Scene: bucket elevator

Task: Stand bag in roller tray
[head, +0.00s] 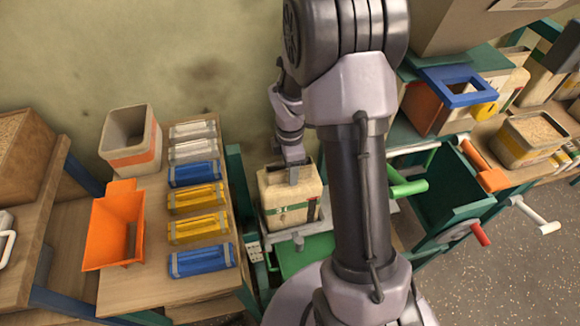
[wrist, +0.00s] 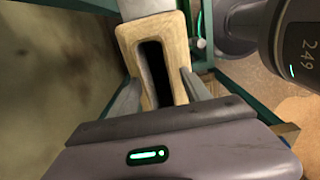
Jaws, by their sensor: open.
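The bag (head: 288,202) is a cream, block-like sack with a green band and a dark patch on its side. It stands upright on a grey metal platform (head: 283,235) beside my arm; I cannot tell if this is the roller tray. In the wrist view the bag's pale rim (wrist: 128,38) surrounds a dark, slot-like opening. My gripper (wrist: 161,78) is open, with one finger on each side of the bag's near end. I cannot tell if the fingers touch it. In the head view my gripper (head: 293,172) is at the bag's top, partly hidden.
A wooden bench at left holds an orange scoop (head: 115,225), a cream bin (head: 131,138) and several blue, yellow and white packets (head: 198,198). A green frame with a green-handled lever (head: 408,187) stands at right. The wall is close behind the bag.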

